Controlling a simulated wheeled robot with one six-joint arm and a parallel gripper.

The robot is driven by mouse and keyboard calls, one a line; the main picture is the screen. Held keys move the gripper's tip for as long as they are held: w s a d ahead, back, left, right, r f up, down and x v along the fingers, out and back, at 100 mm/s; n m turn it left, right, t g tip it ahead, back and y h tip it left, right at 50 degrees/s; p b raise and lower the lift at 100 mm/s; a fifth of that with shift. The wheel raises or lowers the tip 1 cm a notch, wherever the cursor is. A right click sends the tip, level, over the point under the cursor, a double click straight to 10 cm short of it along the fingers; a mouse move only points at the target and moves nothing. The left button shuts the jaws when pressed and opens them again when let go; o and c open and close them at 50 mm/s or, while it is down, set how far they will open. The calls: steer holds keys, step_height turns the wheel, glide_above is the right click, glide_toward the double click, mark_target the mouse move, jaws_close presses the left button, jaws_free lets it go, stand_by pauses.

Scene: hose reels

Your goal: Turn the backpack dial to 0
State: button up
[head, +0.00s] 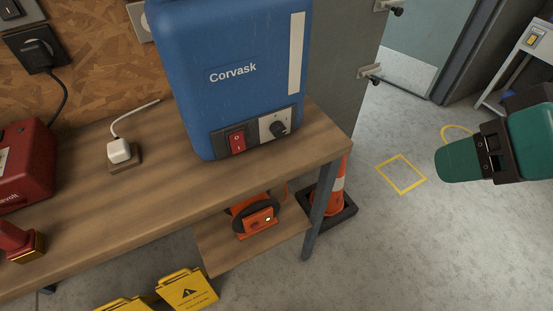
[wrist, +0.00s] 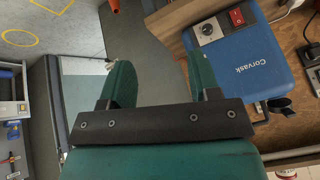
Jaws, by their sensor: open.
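The blue Corvask backpack unit (head: 233,60) stands upright on the wooden bench in the head view. Its black dial (head: 279,128) sits on a pale plate at the lower right of its front, beside a red rocker switch (head: 237,142). The dial also shows in the wrist view (wrist: 207,30), near the right finger's tip; its setting is too small to read. My gripper (head: 440,161) is at the right of the head view, apart from the backpack, over the floor. In the wrist view its two green fingers (wrist: 160,62) are spread with nothing between them.
A white plug adapter (head: 119,150) and a red unit (head: 22,165) are on the bench to the left. An orange reel (head: 258,217) is on the lower shelf. A traffic cone (head: 331,195) stands by the bench leg.

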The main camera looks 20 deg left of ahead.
steer(key=w+a+f+t+y+b, duration=0.25)
steer(key=a+f+t+b, duration=0.3)
steer(key=f+b, duration=0.75)
steer(key=n+t+y+b, duration=0.3)
steer(key=y+b, duration=0.3)
glide_toward(280, 133)
steer(key=p+x, duration=0.7)
steer(key=x, duration=0.1)
steer(key=shift+w+r, duration=0.15)
steer(key=shift+w+a+p, duration=0.3)
steer(key=shift+w+a, duration=0.05)
steer(key=shift+a, duration=0.1)
